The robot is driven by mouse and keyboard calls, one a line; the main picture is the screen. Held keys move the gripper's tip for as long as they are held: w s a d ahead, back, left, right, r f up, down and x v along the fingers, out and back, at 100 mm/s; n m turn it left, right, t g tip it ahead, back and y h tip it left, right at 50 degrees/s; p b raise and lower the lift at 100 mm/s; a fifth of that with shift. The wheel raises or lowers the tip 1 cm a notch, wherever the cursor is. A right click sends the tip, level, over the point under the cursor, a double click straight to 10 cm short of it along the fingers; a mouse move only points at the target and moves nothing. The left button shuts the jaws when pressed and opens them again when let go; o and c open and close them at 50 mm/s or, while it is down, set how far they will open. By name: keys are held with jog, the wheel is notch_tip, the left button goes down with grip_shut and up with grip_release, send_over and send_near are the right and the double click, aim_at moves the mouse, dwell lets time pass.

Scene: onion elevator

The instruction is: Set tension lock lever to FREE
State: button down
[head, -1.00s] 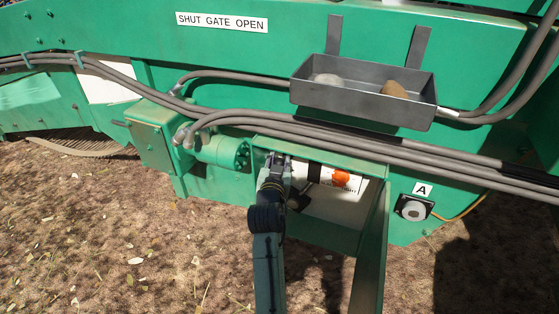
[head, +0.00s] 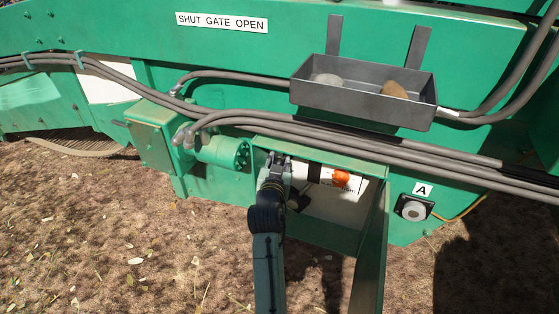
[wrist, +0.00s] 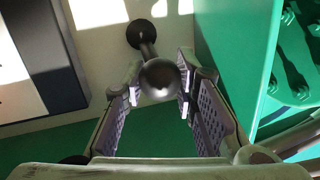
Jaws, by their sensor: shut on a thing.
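The lever is a dark rod (wrist: 149,50) with a round dark base on a pale panel and a ball knob (wrist: 160,77) at its near end, seen in the wrist view. My gripper (wrist: 160,82) has its fingers on either side of the ball knob and is shut on it. In the head view my gripper (head: 277,160) reaches into the left part of an open green housing (head: 318,152). My arm and gripper hide the lever's knob there. No FREE marking is readable.
An orange part (head: 341,178) sits by a white surface inside the housing, right of my gripper. Grey hoses (head: 400,155) run just above. A grey tray (head: 365,97) holding two stones hangs higher. A round button (head: 413,209) under an A label is at right.

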jog(key=c, duration=1.6)
grip_release()
jog(key=shift+r, duration=0.3)
jog(key=shift+c, duration=0.2)
jog(key=o, duration=0.4)
jog(key=shift+f, duration=0.2)
jog(key=shift+c, duration=0.2)
jog(key=s+a+r, duration=0.1)
jog(key=s, duration=1.1)
jog(key=shift+a+r, duration=0.2)
jog(key=shift+a, duration=0.1)
jog(key=shift+w, duration=0.1)
